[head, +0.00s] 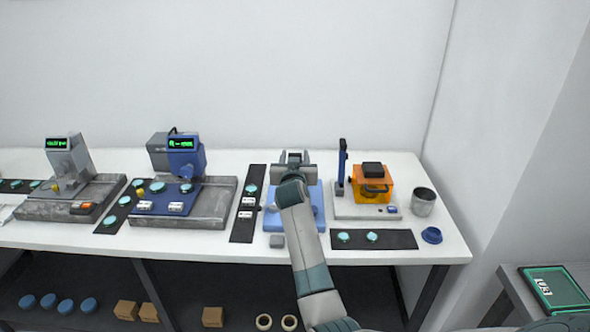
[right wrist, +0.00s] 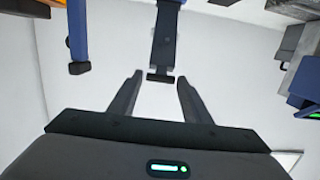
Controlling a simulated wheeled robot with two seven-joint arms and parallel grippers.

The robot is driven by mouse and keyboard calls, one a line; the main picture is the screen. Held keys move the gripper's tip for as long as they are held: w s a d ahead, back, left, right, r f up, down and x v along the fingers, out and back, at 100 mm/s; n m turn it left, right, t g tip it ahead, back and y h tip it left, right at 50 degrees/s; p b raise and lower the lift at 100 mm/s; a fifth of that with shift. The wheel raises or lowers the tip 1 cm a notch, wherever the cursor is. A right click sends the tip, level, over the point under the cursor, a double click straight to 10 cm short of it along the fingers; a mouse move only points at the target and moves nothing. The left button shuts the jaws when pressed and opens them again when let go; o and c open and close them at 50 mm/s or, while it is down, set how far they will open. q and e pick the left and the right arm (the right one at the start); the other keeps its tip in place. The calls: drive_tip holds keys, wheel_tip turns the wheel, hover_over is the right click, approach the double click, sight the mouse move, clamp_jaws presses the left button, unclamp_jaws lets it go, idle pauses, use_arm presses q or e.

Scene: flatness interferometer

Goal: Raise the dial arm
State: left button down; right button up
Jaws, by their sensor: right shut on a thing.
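My right gripper (head: 293,160) reaches over the blue-based instrument (head: 272,222) in the middle of the bench, and my forearm hides much of that instrument. In the right wrist view, a dark blue bar with a black end, which looks like the dial arm (right wrist: 163,45), comes down from the top to between the fingertips of my right gripper (right wrist: 160,78). The dial arm's joint and the instrument's upper parts are hidden in the head view. My left gripper is not in view.
A blue post (head: 342,168) and an orange box (head: 372,184) stand close on the right, with a grey cup (head: 423,202) beyond. A black mat (head: 240,222) and a blue gauge instrument (head: 182,160) are on the left.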

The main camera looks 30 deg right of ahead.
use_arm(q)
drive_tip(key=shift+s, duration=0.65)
use_arm(e)
drive_tip(key=shift+w+d+r, duration=0.3)
drive_tip(key=shift+w+r, duration=0.15)
drive_tip(key=shift+r, duration=0.3)
drive_tip(key=o, duration=1.5)
drive_tip(key=shift+c, duration=0.2)
drive_tip(key=shift+s, duration=0.15)
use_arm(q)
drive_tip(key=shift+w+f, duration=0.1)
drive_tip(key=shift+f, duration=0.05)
use_arm(e)
drive_tip(key=shift+a+f, duration=0.15)
drive_tip(key=shift+f, duration=0.1)
drive_tip(key=shift+s+a+b, duration=0.3)
drive_tip(key=shift+s+a, duration=0.05)
drive_tip(key=shift+s, duration=0.25)
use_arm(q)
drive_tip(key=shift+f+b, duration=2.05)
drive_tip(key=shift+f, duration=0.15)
use_arm(e)
drive_tip(key=v, duration=1.6)
drive_tip(key=shift+r, duration=0.25)
drive_tip(key=shift+s+d+f, duration=0.1)
